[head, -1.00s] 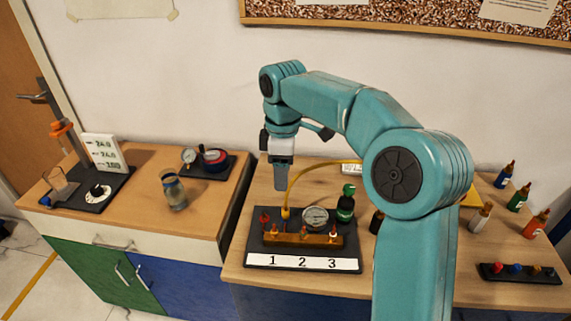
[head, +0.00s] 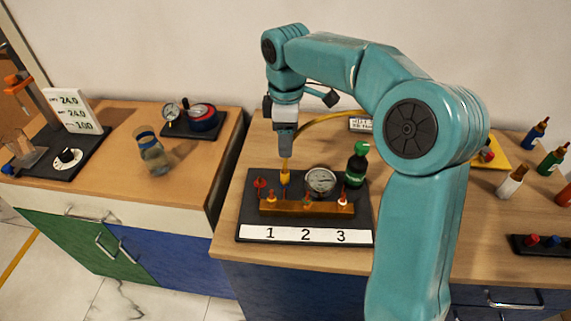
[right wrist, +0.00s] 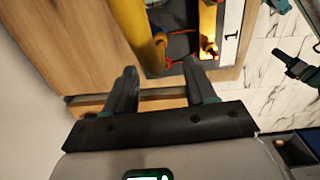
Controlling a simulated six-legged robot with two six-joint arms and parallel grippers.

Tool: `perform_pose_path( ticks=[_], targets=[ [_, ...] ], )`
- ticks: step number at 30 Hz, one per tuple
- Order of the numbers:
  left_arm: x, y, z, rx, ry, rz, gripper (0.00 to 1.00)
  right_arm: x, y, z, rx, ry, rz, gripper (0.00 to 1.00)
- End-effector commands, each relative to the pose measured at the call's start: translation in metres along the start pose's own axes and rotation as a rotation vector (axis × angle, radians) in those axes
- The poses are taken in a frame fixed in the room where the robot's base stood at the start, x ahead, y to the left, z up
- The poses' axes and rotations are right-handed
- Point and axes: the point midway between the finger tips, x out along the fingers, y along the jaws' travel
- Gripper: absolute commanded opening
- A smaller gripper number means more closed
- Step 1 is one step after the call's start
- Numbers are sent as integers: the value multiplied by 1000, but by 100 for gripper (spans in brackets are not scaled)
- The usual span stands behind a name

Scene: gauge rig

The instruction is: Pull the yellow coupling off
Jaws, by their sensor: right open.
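The yellow coupling (head: 285,177) stands at the end of a yellow hose (head: 330,116) on the gauge rig's black board (head: 253,190), behind the number 1. My right gripper (head: 286,154) points down just above the coupling in the head view. In the right wrist view its two fingers (right wrist: 162,72) are open, with nothing between them. The hose (right wrist: 126,22) shows large ahead of the fingertips there, running toward the rig. I cannot tell where the coupling itself begins in that view. My left gripper is not in view.
On the rig are a brass manifold (head: 305,207), a round gauge (head: 321,181) and a green-capped bottle (head: 356,164) close to the right. A jar (head: 152,156) and a gauge device (head: 200,117) stand on the left bench. Several small bottles stand at right.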

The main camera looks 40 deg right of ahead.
Motion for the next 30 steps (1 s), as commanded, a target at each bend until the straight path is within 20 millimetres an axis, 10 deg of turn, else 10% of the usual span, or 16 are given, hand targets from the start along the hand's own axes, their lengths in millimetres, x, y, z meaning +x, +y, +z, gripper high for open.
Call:
perform_pose_path(
  ticks=[15,30],
  targets=[
    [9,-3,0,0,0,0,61,106,0,-1,0,-2,-3,55],
    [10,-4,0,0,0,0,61,124,3,-1,0,1,0,55]
  ],
)
